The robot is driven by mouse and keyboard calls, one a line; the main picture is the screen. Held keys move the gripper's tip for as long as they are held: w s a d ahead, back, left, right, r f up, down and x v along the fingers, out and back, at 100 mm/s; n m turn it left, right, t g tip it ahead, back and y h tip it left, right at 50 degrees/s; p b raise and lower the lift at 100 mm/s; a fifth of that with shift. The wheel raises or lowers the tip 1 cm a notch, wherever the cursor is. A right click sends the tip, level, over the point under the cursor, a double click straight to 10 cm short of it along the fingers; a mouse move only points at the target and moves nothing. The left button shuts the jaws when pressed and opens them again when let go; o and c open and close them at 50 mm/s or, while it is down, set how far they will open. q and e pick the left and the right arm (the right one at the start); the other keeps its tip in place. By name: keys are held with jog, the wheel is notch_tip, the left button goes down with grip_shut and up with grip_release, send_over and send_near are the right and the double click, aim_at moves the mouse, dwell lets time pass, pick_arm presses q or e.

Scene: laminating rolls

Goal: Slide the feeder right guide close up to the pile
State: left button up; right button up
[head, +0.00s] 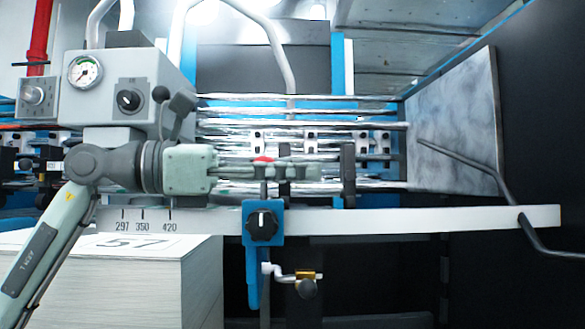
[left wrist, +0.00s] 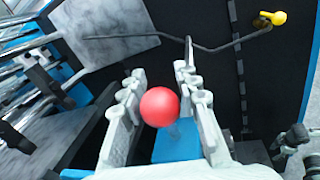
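The feeder right guide (head: 252,275) is a blue upright bracket with a black knob (head: 263,225) on the white scale rail. It stands to the right of the white paper pile (head: 203,290), with a narrow dark gap between them. A red ball (left wrist: 160,107) tops the guide; in the head view only its upper part (head: 263,159) shows. My left gripper (head: 308,168) reaches in from the left at the ball's height. Its fingers (left wrist: 158,72) lie on both sides of the ball. Whether they press on it is unclear. My right gripper is out of view.
The rail (head: 450,217) carries the marks 297, 350 and 420 on its left. A bent dark rod (head: 470,162) crosses the grey plate (head: 455,120) at right. Shiny rollers (head: 300,112) lie behind my gripper. A brass-coloured fitting (head: 308,276) sits right of the guide.

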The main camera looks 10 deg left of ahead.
pick_arm(q)
grip_shut()
jog(key=w+b+v, duration=0.1)
jog(key=b+v, duration=0.2)
jog(key=v, duration=0.6)
jog(key=shift+w+a, duration=0.25)
jog(key=shift+a, duration=0.15)
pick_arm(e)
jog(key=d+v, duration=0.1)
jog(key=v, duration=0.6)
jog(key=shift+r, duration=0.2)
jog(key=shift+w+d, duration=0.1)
pick_arm(q)
jog(key=o, duration=0.5)
grip_release()
